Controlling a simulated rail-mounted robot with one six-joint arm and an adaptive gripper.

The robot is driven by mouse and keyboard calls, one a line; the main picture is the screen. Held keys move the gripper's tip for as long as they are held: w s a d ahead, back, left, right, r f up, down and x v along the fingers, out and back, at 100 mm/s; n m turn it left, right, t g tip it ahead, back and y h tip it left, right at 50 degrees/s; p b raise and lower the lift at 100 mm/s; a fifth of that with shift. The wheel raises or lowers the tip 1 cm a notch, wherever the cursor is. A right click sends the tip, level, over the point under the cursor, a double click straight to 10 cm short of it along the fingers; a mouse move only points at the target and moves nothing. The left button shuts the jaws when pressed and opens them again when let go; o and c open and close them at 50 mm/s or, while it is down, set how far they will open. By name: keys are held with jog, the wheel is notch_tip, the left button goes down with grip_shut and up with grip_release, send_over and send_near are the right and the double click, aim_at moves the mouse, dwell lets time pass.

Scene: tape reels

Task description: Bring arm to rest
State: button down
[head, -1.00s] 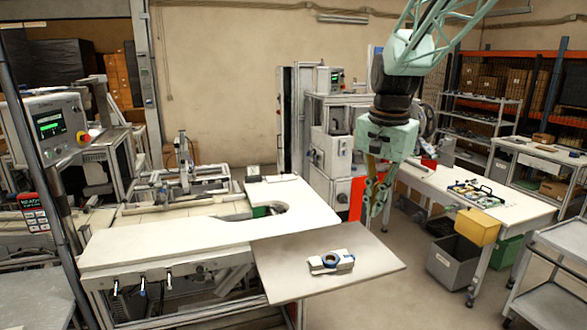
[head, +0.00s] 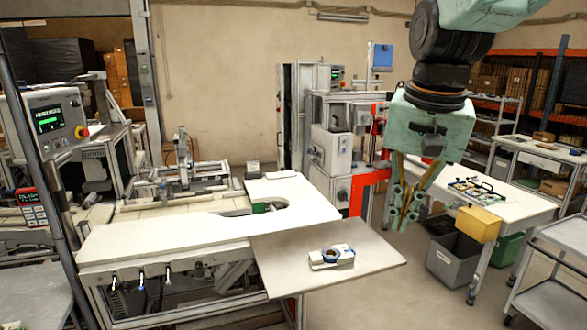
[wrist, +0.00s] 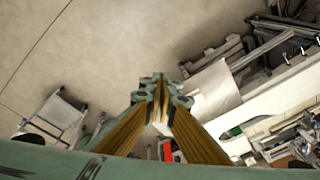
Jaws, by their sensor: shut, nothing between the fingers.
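My gripper (head: 404,222) hangs on the right side of the head view, pointing down, in the air beyond the right edge of the grey panel (head: 375,263). In the wrist view my gripper (wrist: 161,82) has its fingertips together over the bare floor, and nothing shows between them.
A white workbench (head: 160,240) stands to the left of the panel. On the right are a white table (head: 510,205), a yellow bin (head: 478,224), a grey crate (head: 452,262) and a trolley (head: 560,243). Open floor (head: 400,295) lies between panel and trolley.

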jog(key=s+f+n+b, duration=0.1)
jog(key=s+f+n, duration=0.1)
jog(key=s, duration=1.1)
jog(key=s+f+n+t+b, duration=0.1)
jog(key=s+f+n+b, duration=0.1)
jog(key=s, duration=1.1)
notch_tip(320, 180, down, 2)
jog(key=shift+s+f+n+b, duration=0.2)
jog(key=shift+s+n+b, duration=0.15)
jog(key=shift+n, duration=0.15)
